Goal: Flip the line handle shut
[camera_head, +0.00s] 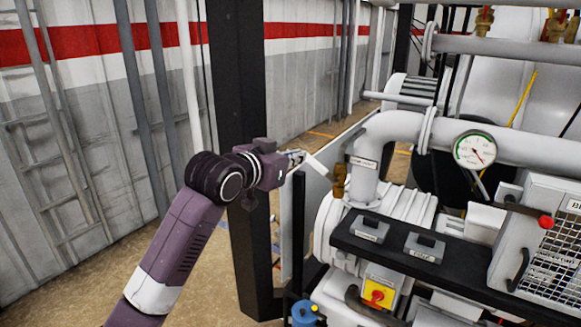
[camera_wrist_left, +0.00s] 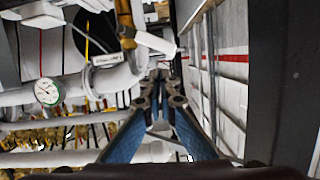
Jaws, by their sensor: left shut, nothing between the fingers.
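The line handle is a flat white lever (camera_head: 321,166) on a brass valve (camera_head: 340,184) beside a white pipe with a small label. In the head view it sticks out to the upper left, its free end near my gripper. In the left wrist view the white lever (camera_wrist_left: 156,42) reaches right and down from the brass valve (camera_wrist_left: 125,22). My left gripper (camera_head: 299,157) is shut and empty, its tips close to the lever's free end. In the left wrist view the fingertips (camera_wrist_left: 160,76) sit just below the lever. I cannot tell whether they touch. My right gripper is not in view.
A dark upright post (camera_head: 245,150) stands behind my left arm. A round gauge (camera_head: 475,150) sits on the white pipework at right. Below is a black shelf (camera_head: 455,273) with labelled blocks, and a red-and-yellow switch (camera_head: 378,295). Open floor lies at lower left.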

